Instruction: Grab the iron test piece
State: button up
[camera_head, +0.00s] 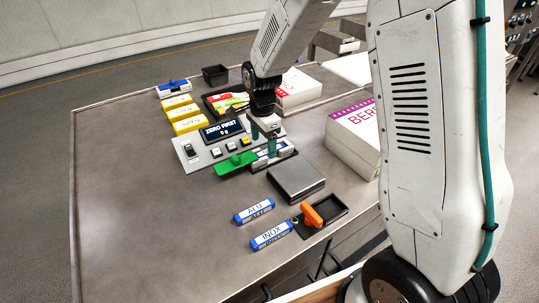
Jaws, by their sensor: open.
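A white-and-blue piece (284,151) lies under my gripper at the right end of a dark tray. It looks like the iron test piece, but its label cannot be read. My gripper (263,143) points down over it with its fingers apart, and hides part of it. I cannot tell whether the fingers touch it. Two other test pieces lie nearer on the table: a blue one marked ALU (254,211) and a blue one marked INOX (271,236).
A green piece (236,162) sits just left of my gripper, below a control panel (206,154) with a display. A grey box (296,181), an orange piece (313,215) in a black tray and white boxes (351,140) stand right. The table's left side is clear.

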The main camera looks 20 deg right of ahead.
aim_at(266, 152)
jog(key=f, duration=0.2)
jog(key=d+f, duration=0.1)
jog(key=f, duration=0.1)
jog(key=shift+a+f, duration=0.1)
jog(key=shift+f, duration=0.4)
jog(key=c, duration=1.3)
jog(key=shift+r, duration=0.15)
